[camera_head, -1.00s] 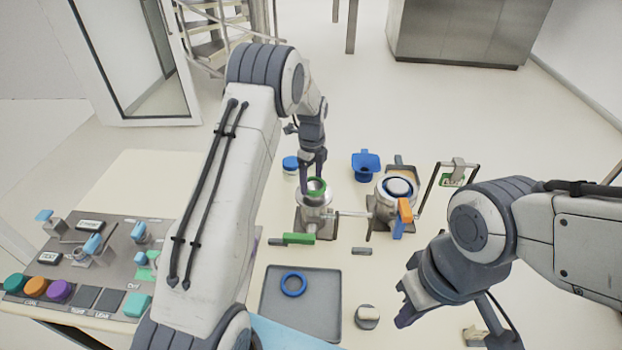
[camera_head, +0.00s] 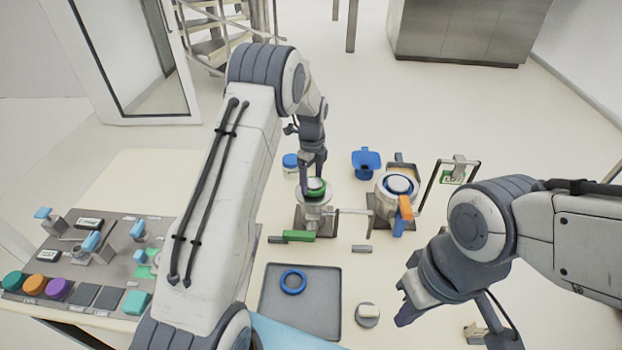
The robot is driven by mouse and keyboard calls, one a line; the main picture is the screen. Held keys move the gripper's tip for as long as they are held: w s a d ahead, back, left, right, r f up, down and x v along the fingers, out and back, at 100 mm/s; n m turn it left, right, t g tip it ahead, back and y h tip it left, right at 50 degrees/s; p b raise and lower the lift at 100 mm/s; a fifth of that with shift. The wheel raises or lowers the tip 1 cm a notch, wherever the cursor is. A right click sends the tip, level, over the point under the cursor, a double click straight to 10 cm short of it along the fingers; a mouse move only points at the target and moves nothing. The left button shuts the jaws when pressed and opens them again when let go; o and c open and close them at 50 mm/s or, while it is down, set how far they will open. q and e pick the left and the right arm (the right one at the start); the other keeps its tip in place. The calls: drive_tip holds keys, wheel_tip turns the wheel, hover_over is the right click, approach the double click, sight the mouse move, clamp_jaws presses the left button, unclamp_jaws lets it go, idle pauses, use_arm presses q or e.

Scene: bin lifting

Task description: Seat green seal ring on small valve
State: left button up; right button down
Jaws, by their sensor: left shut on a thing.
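My left gripper (camera_head: 312,186) reaches down from above onto the small valve (camera_head: 316,212), shut on the green seal ring (camera_head: 318,191). The ring is at the valve's round top, around or on its raised middle. Whether it lies fully flat there I cannot tell, as the fingers hide its left and back parts. The small valve has a green handle (camera_head: 299,236) at its front left.
A grey tray (camera_head: 301,315) holds a blue ring (camera_head: 293,281). A blue funnel-like part (camera_head: 366,163) and a blue-lidded jar (camera_head: 290,163) stand behind. A control panel lies left.

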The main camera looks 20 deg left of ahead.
use_arm(q)
drive_tip(key=shift+f+b, duration=0.3)
drive_tip(key=shift+f, duration=0.2)
idle(0.4)
drive_tip(key=o, duration=1)
drive_tip(key=shift+r, duration=0.1)
drive_tip(key=shift+r+p, duration=2.9)
drive_tip(key=shift+r, duration=1.25)
drive_tip(key=shift+d, duration=0.1)
